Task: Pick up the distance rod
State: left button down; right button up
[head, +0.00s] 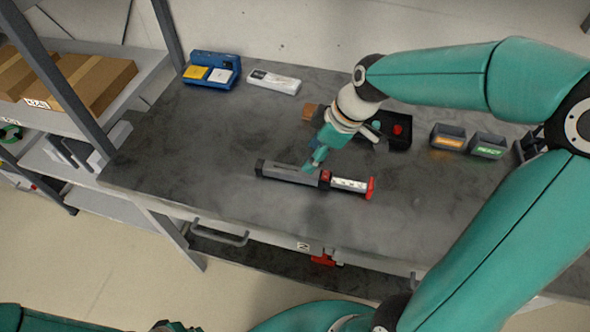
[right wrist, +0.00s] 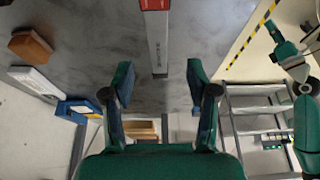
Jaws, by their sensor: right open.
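The distance rod (head: 292,174) lies on the grey table, a long dark grey bar with a white-labelled section and a red end at its right. In the right wrist view the rod (right wrist: 158,42) runs down from the top, its red part uppermost. My right gripper (head: 314,163) is just above the rod's middle in the head view and hides a little of it. In the right wrist view its two fingers (right wrist: 160,80) are apart, with the rod's end in line between them; I see no grip on it. My left gripper (head: 175,326) barely shows at the bottom edge; its fingers are unclear.
A blue holder (head: 212,72) and a white box (head: 274,82) stand at the back left. A brown block (head: 309,112) and black tray (head: 398,139) lie behind my right gripper. Two small bins (head: 448,138) (head: 488,148) stand right. The table's left front is clear.

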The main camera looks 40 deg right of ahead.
aim_at(298, 171)
jog(key=x, duration=0.4)
jog(key=shift+f, duration=0.1)
jog(key=shift+w+a+f+p, duration=0.1)
jog(key=shift+a+f+p, duration=0.05)
jog(key=shift+f+p, duration=0.3)
jog(key=x, duration=0.4)
jog(key=shift+w+p, duration=0.25)
jog(key=shift+p, duration=0.05)
grip_shut()
